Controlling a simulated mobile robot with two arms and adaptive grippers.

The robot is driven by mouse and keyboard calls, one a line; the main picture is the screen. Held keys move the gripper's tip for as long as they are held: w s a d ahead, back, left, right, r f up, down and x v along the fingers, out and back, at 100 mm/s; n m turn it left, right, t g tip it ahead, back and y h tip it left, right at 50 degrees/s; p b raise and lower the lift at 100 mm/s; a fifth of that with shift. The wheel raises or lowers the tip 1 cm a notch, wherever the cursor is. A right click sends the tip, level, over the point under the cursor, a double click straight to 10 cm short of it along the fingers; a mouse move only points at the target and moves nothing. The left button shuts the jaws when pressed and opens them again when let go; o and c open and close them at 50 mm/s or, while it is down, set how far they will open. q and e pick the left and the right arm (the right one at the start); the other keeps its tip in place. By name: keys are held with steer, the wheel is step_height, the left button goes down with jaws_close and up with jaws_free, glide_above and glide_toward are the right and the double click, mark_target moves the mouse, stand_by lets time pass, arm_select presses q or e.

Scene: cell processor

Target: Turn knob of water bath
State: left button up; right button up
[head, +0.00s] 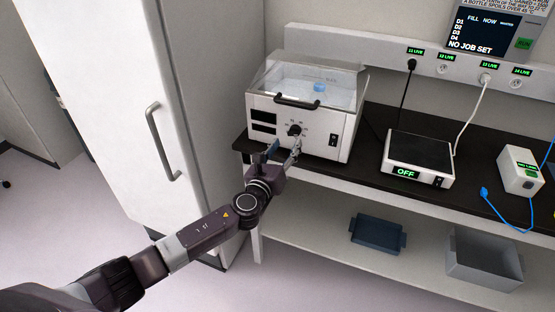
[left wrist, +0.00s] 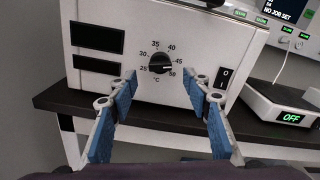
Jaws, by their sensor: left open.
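The water bath (head: 325,128) is a white box with a clear lid on the black bench, with a blue item in its water. Its black knob (head: 294,130) is on the front panel. In the left wrist view the knob (left wrist: 160,63) sits within a temperature scale from 25 to 50 °C, its pale mark toward the right, near 50. My left gripper (head: 283,148) is open in front of the panel, just below the knob. In the left wrist view its blue-padded fingers (left wrist: 160,88) stand apart on either side below the knob, not closed on it. My right gripper is not in view.
A power switch (left wrist: 225,78) is right of the knob. A flat device reading OFF (head: 418,155) stands to the right on the black bench (head: 375,125). A tall white cabinet (head: 190,100) with a handle is close on the left. Bins stand on the lower shelf.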

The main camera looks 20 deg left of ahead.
arm_select(q)
steer(key=s, duration=0.7)
steer(key=shift+s+a, duration=0.15)
steer(key=shift+s, duration=0.05)
steer(key=s+a+f+n+g+y, duration=0.1)
steer(key=s+a+f+n+g, duration=0.3)
steer(key=f, duration=0.8)
steer(key=s+a+f+n+g+b, duration=0.15)
steer(key=s+f+n, duration=0.45)
steer(key=f, duration=0.7)
steer(key=s+a+f+n+g+y, duration=0.1)
steer(key=s+f+n+g, duration=0.25)
steer(key=f, duration=0.85)
steer(key=s+d+f+n+g, duration=0.1)
steer(key=s+f+n+g, duration=0.1)
steer(key=s+f+n, duration=0.55)
steer(key=s+f+n+g, duration=0.2)
steer(key=s+f, duration=0.7)
steer(key=s, duration=0.5)
steer(key=s+d+f+n+g, duration=0.1)
steer(key=s+f+n, duration=0.1)
steer(key=s, duration=0.5)
steer(key=s+d+f+n+g+h, duration=0.1)
steer(key=s+d+f+n, duration=0.1)
steer(key=s, duration=0.5)
steer(key=s+d+f+n+g, duration=0.2)
steer(key=s+n, duration=0.2)
steer(key=s, duration=0.4)
steer(key=shift+f+b, duration=0.35)
steer(key=shift+b, duration=0.05)
